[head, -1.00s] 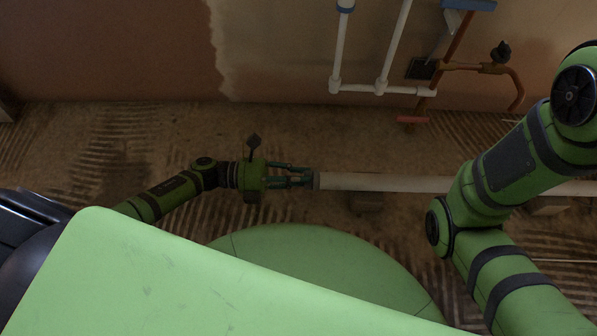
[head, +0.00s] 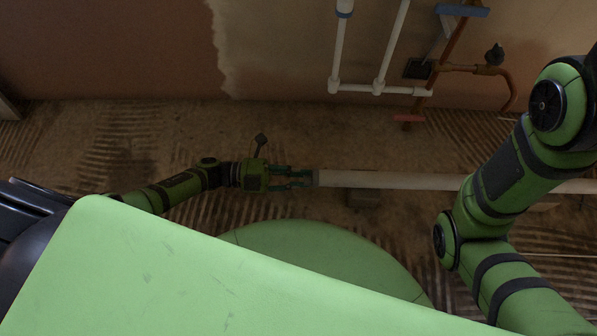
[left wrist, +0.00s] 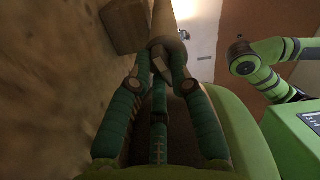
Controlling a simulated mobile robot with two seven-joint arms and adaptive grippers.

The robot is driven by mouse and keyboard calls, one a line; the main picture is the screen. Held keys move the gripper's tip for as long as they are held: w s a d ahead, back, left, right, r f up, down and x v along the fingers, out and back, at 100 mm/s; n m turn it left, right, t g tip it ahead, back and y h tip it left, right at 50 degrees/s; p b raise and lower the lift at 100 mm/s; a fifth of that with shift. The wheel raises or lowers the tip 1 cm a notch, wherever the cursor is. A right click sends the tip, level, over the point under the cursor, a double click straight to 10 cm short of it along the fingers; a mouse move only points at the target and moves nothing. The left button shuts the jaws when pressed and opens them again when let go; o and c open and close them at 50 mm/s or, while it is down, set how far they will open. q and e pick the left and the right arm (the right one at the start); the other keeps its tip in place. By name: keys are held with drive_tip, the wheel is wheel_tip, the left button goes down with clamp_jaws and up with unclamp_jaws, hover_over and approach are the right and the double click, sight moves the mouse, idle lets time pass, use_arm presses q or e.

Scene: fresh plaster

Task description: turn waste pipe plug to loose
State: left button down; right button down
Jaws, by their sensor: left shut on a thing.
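The waste pipe (head: 400,180) is a long pale pipe lying low along the floor in the head view. Its left end has a darker grey plug (head: 316,178). My left gripper (head: 306,179) reaches in from the left, in line with the pipe, and is shut on the plug. The fingers partly hide the plug's face. My right gripper is outside both views; only my right arm shows, crossing over the pipe.
A block (head: 364,198) sits under the pipe; it also shows in the left wrist view (left wrist: 124,26). White pipes (head: 381,88), copper pipework (head: 470,68) and a red handle (head: 408,118) are on the wall behind. The ridged floor left of the gripper is clear.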

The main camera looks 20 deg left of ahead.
use_arm(q)
drive_tip(key=shift+s+n, duration=0.1)
drive_tip(key=shift+n, duration=1.1)
drive_tip(key=shift+d, duration=0.1)
drive_tip(key=c, duration=1.1)
unclamp_jaws()
drive_tip(key=v, duration=1.2)
